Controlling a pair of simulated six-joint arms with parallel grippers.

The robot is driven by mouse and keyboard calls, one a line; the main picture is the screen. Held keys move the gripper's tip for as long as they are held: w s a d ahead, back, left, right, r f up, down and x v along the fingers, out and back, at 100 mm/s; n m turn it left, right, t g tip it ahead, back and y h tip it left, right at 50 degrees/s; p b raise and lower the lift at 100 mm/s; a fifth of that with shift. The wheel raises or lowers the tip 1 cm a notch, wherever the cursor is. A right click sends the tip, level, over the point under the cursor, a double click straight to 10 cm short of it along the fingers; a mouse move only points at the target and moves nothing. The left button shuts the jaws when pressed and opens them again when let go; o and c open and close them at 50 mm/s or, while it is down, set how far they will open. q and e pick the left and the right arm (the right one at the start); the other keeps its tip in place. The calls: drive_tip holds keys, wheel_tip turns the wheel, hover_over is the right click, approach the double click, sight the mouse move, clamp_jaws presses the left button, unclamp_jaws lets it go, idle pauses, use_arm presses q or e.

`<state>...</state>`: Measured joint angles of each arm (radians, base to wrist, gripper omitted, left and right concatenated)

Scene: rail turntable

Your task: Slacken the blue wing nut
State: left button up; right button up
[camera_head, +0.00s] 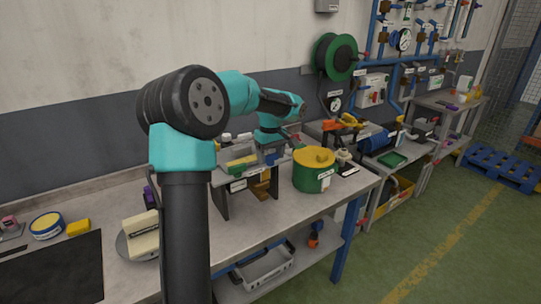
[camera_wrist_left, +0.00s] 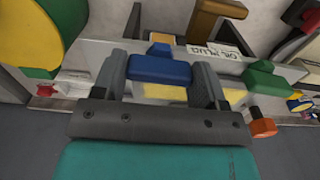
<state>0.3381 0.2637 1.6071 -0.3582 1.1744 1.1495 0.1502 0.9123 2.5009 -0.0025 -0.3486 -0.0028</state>
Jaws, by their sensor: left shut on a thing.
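The blue wing nut (camera_wrist_left: 160,70) is in the middle of the left wrist view, between the two grey fingers of my left gripper (camera_wrist_left: 161,80). The gripper is shut on it, with one finger at each side. In the head view my left gripper (camera_head: 273,152) is small, at the raised stand (camera_head: 222,178) on the bench, and the wing nut cannot be made out there. My right gripper is in neither view.
A green pot with a yellow lid (camera_head: 313,170) stands close to the right of the stand. In the wrist view a green knob (camera_wrist_left: 268,78) and an orange knob (camera_wrist_left: 263,124) lie right of the gripper.

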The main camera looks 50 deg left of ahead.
sight(271, 154)
use_arm(q)
drive_tip(key=o, duration=0.9)
drive_tip(key=shift+o, duration=0.2)
drive_tip(key=shift+r, duration=0.15)
wheel_tip(271, 154, up, 17)
idle(0.5)
